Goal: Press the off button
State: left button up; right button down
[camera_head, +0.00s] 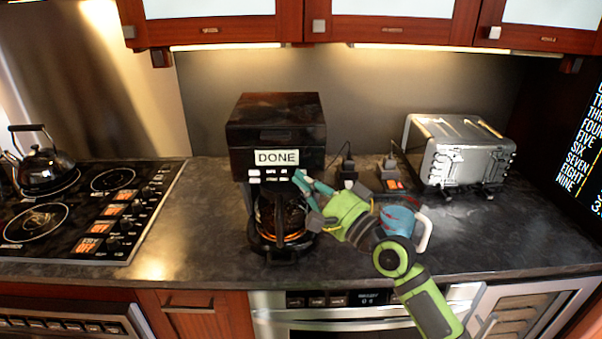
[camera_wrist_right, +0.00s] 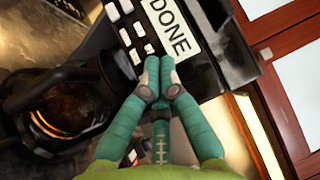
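A black coffee maker (camera_head: 275,122) stands on the counter with a white display reading DONE (camera_head: 277,157). Small white buttons (camera_head: 254,176) sit in rows below the display; their labels are too small to read, so I cannot tell which is off. The display (camera_wrist_right: 172,28) and buttons (camera_wrist_right: 125,38) show tilted in the right wrist view. My right gripper (camera_head: 300,178) is at the right end of the button panel. In the right wrist view its fingertips (camera_wrist_right: 159,64) are together and empty, close to the end buttons; contact is unclear. My left gripper is out of view.
A glass carafe (camera_head: 280,220) with a black handle sits below the panel. A blue mug (camera_head: 397,221) is beside my right arm. A silver toaster (camera_head: 460,152) stands to the right, a stove (camera_head: 75,210) with a kettle (camera_head: 42,162) to the left. Cabinets hang above.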

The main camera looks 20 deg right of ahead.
jog(key=shift+w, duration=0.25)
jog(key=shift+s, duration=0.15)
jog(key=shift+s+a+p, duration=0.15)
jog(key=shift+s+p, duration=0.25)
jog(key=shift+s, duration=0.15)
jog(key=s+p, duration=0.1)
jog(key=s, duration=0.1)
jog(key=s+a+p, duration=0.1)
jog(key=s, duration=0.1)
jog(key=shift+s+a+p, duration=0.2)
jog(key=shift+s+p, duration=0.1)
jog(key=shift+s, duration=0.1)
dwell(0.7)
